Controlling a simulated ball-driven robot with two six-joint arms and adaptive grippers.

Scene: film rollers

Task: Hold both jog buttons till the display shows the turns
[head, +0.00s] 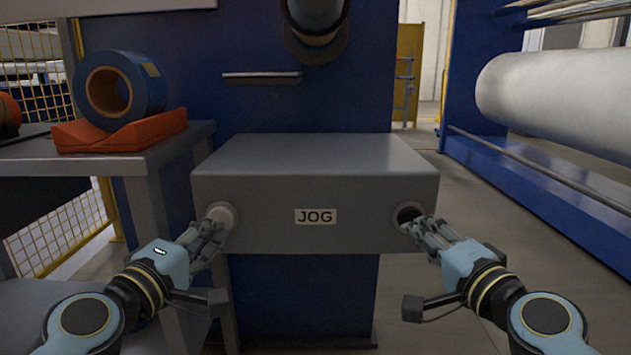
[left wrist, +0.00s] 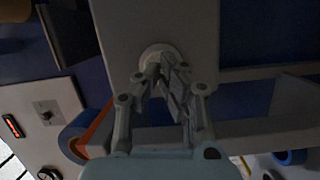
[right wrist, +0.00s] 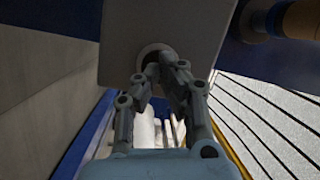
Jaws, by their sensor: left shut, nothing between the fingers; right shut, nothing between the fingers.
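The grey box (head: 315,155) carries a JOG label (head: 315,217) on its front face. The left jog button (head: 220,211) is a pale round disc at the left end of that face; it also shows in the left wrist view (left wrist: 156,50). My left gripper (head: 216,226) is shut and empty, its tips at this button. The right jog button (head: 409,209) shows a pale ring with a dark middle; its ring also shows in the right wrist view (right wrist: 146,51). My right gripper (head: 413,226) is shut and empty, its tips at the dark middle. Whether either tip touches or presses is unclear.
A small red-lit display (left wrist: 12,126) sits by a grey panel (left wrist: 55,98); its reading is too small to tell. A blue roll (head: 145,80) rests on an orange cradle (head: 115,133) on the left table. A large white roller (head: 560,90) stands at right.

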